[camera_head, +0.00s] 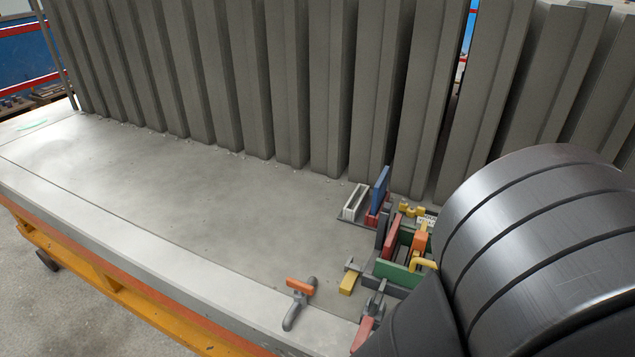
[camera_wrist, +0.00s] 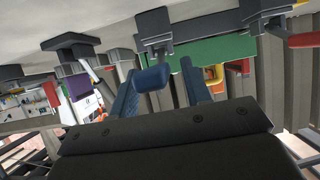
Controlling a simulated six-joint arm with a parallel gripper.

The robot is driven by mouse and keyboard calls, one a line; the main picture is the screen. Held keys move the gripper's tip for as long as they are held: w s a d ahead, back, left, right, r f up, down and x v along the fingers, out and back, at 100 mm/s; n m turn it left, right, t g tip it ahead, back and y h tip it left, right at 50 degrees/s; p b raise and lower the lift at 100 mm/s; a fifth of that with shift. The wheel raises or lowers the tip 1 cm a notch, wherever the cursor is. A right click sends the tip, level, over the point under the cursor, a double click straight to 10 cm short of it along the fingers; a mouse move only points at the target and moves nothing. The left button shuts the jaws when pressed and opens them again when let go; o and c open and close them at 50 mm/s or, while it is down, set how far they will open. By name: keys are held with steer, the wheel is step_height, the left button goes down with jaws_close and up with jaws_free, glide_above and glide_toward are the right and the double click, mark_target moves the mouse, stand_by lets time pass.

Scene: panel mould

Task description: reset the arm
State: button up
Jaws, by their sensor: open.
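My gripper (camera_wrist: 165,84) shows in the wrist view, with its dark body across the bottom and two bluish fingers reaching up, spread apart. It is open, and I see nothing held between the fingers. A green block (camera_wrist: 212,50) and grey clamp-like parts (camera_wrist: 155,32) show beyond the fingertips; I cannot tell whether they touch. In the head view my gripper is not visible; a large dark grooved part of my arm fills the lower right.
A cluster of fixtures stands on the grey slab (camera_head: 200,200), including a green plate (camera_head: 398,273) and a blue plate (camera_head: 380,189). Tall grey ribbed panels (camera_head: 280,80) line the back. The slab's left is clear.

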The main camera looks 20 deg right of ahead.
steer(key=shift+w+d+r+g+y, duration=0.15)
steer(key=shift+r+g+y, duration=0.25)
steer(key=shift+w+d+r+g+y, duration=0.1)
steer(key=shift+d+r+g+y, duration=0.05)
steer(key=shift+r+g+y, duration=0.25)
steer(key=shift+f, duration=0.1)
steer(key=shift+s+a+f+t+h, duration=0.15)
steer(key=shift+f+t+h, duration=0.25)
steer(key=shift+f, duration=0.05)
steer(key=shift+s+a+f+t+h, duration=0.15)
steer(key=shift+f+t+h, duration=0.25)
steer(key=shift+s+a, duration=0.1)
steer(key=shift+s, duration=0.05)
steer(key=shift+v, duration=2.1)
steer(key=shift+f, duration=0.1)
